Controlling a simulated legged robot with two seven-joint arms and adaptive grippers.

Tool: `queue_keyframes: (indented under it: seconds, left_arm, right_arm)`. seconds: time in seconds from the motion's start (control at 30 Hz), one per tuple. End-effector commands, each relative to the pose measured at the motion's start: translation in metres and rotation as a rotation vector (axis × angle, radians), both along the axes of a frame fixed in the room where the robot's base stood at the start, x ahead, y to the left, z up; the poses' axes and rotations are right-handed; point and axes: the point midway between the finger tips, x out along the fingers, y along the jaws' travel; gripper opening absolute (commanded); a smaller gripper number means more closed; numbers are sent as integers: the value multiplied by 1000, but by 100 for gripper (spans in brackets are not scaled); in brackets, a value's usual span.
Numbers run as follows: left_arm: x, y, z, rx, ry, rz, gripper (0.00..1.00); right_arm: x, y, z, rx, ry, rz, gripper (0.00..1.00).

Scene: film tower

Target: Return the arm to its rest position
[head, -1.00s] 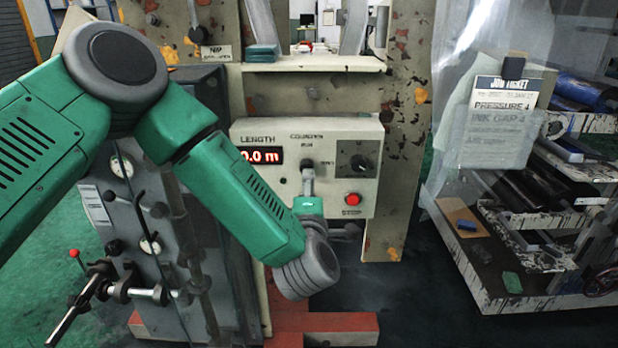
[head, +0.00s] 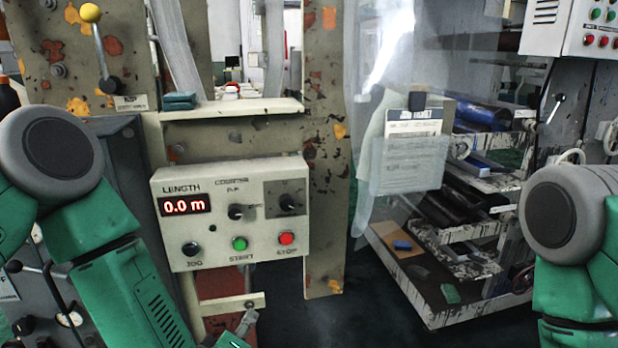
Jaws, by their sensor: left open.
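My left arm (head: 120,285) comes in at the left, bent at its elbow joint, and runs down to the bottom edge. My left gripper (head: 246,318) shows only in part at the bottom, below the control box (head: 228,220). It is open, and I see nothing held in it. It is apart from the box's front. My right arm (head: 578,250) stands at the right edge, bent at the elbow. Its gripper is out of view.
The box has a red display (head: 186,204) reading 0.0 m, knobs, a green START button (head: 239,243) and a red STOP button (head: 286,238). A lever with a yellow knob (head: 90,13) stands upper left. A cluttered rack (head: 440,305) stands right. Dark floor lies between.

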Motion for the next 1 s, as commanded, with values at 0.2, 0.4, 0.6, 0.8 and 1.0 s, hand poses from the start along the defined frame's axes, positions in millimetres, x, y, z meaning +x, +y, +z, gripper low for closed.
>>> queue_keyframes:
  seconds: [0.2,0.4,0.6,0.8,1.0]
  left_arm:
    - [-123,41,-110,378,457,-414,49]
    - [-232,96,-149,587,797,-744,49]
    - [-286,126,-153,658,961,-911,49]
    - [-293,129,-152,665,982,-934,49]
    - [-292,129,-152,664,979,-931,49]
  right_arm:
    - [0,0,0,0,1,0,52]
    - [0,0,0,0,1,0,52]
    - [0,0,0,0,1,0,52]
    - [0,0,0,0,1,0,52]
    - [0,0,0,0,1,0,52]
